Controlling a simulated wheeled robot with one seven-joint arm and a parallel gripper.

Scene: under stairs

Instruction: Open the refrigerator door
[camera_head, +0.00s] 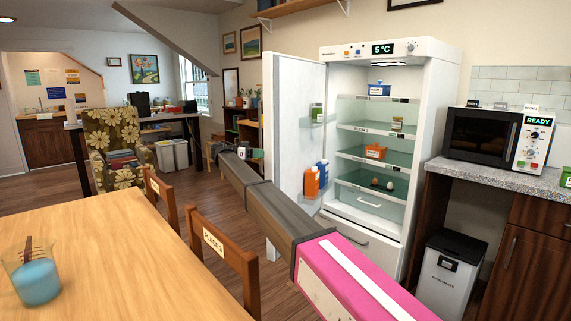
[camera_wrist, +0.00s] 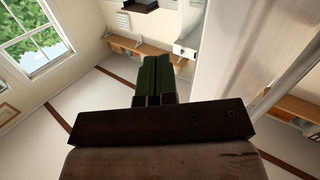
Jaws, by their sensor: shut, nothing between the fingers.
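The white refrigerator (camera_head: 437,110) stands against the back wall in the head view, with 5 °C on its display. Its door (camera_head: 285,115) is swung wide open to the left. The inside shows glass shelves, with bottles (camera_head: 317,178) in the door racks. My arm crosses in front of the lower door. My gripper (camera_head: 227,152) is at the arm's far end, left of the door's outer edge. In the wrist view my gripper (camera_wrist: 157,72) is shut and empty, and a white upright panel, probably the door, is at its right. Contact with the door cannot be told.
A wooden table (camera_head: 110,250) with chairs (camera_head: 222,245) fills the lower left. A counter (camera_head: 500,175) with a microwave (camera_head: 480,135) and a bin (camera_head: 447,275) stand right of the refrigerator. A floral armchair (camera_head: 115,130) is farther back. Some floor is free between chairs and armchair.

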